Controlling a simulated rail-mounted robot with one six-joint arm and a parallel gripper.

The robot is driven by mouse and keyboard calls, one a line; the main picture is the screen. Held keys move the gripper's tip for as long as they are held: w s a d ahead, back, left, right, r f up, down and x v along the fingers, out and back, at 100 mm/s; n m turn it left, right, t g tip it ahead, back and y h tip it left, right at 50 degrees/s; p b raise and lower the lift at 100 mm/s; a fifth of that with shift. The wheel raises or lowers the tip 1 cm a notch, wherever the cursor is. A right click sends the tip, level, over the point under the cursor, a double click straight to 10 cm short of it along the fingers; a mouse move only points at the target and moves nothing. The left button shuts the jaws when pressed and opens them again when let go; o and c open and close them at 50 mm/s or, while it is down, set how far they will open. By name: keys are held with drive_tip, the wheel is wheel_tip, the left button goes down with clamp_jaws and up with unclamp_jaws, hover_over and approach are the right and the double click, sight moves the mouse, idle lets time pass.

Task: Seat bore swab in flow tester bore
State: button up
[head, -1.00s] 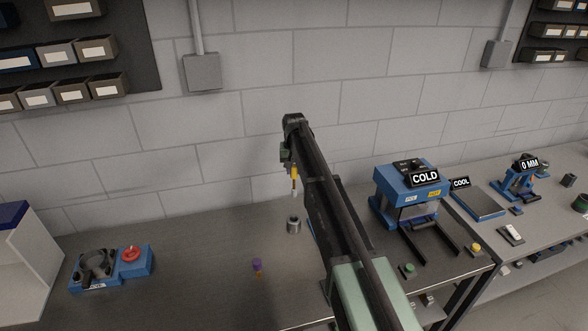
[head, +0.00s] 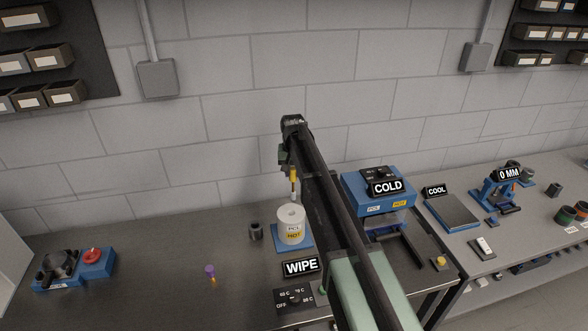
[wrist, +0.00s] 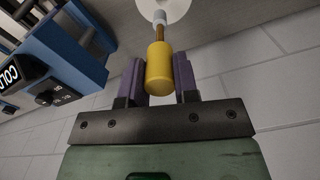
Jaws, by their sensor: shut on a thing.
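My gripper (head: 290,160) is shut on the bore swab (head: 294,175), which hangs tip down. In the wrist view the swab's yellow handle (wrist: 159,68) sits between the purple fingers, with a brown rod and pale tip beyond. The flow tester (head: 291,228) is a white cylinder with a HOT label on a blue base, with a dark bore hole in its top. The swab's tip appears just above the tester's top, near the bore. In the wrist view a white disc (wrist: 172,7), apparently the tester's top, shows behind the tip. I cannot tell whether they touch.
A WIPE sign (head: 301,267) and a dial panel (head: 295,299) stand in front of the tester. A grey cup (head: 255,231) is left of it, a purple-topped tool (head: 210,271) front left. A blue press (head: 378,197) marked COLD stands right. The bench's left middle is mostly clear.

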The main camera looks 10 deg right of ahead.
sight(291, 180)
drive_tip(key=shift+a, duration=0.6)
drive_tip(key=shift+d+f+b, duration=0.25)
drive_tip(key=shift+f+b, duration=0.25)
wheel_tip(291, 180, down, 5)
drive_tip(key=b, duration=0.4)
drive_tip(key=shift+r+b, duration=0.1)
drive_tip(key=shift+b, duration=0.3)
drive_tip(key=shift+f+b, duration=2.15)
idle(0.5)
drive_tip(key=o, duration=1)
drive_tip(key=shift+r, duration=0.1)
